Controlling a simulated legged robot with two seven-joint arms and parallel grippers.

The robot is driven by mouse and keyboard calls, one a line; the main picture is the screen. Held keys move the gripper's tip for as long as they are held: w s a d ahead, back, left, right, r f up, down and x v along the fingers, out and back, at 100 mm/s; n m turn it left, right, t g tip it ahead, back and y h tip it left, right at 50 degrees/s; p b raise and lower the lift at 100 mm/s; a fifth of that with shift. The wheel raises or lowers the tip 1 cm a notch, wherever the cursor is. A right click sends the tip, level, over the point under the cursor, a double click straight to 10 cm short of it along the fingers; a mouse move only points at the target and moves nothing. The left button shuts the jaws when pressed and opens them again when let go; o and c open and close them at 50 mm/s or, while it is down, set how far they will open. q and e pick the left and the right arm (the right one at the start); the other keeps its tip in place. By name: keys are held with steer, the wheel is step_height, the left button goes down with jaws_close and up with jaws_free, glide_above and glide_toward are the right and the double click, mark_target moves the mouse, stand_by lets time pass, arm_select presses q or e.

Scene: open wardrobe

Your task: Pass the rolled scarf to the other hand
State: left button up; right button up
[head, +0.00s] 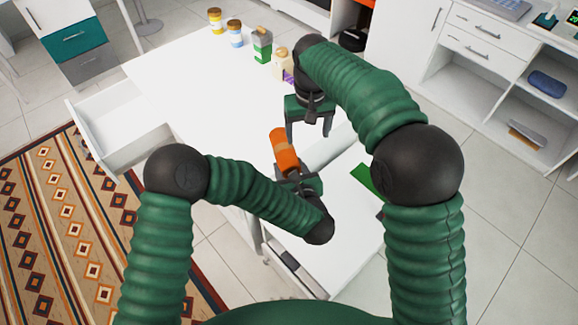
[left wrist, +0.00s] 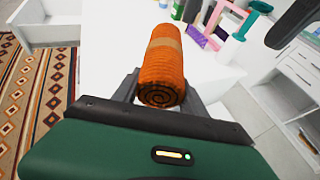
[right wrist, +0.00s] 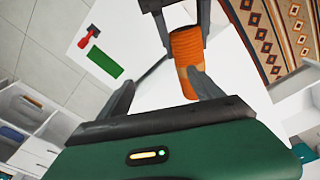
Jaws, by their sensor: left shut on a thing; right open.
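The rolled scarf (head: 285,150) is an orange, ribbed roll with a lighter tan band. My left gripper (head: 295,178) is shut on its lower end, with the scarf standing up out of the jaws above the white table. In the left wrist view the spiral end of the scarf (left wrist: 162,75) faces the camera between the fingers. My right gripper (head: 308,133) is open and empty, just above and to the right of the scarf's free end. In the right wrist view the scarf (right wrist: 187,55) lies beyond the open jaws, nearer the right-hand finger.
The white table (head: 185,75) carries several bottles and jars at its far edge, including a green bottle (head: 262,45). An open drawer (head: 120,120) juts out at the left. A flat green item (head: 368,178) lies at the right. The table's middle is clear.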

steer(key=s+d+f, duration=0.3)
steer(key=s, duration=0.5)
steer(key=s+d+f+m+t, duration=0.1)
steer(key=s+d+f, duration=0.2)
steer(key=s, duration=0.4)
steer(key=s+d+f, duration=0.3)
steer(key=s+d, duration=0.2)
steer(key=s, duration=0.3)
steer(key=shift+s+f+t, duration=0.3)
steer(key=shift+f, duration=0.1)
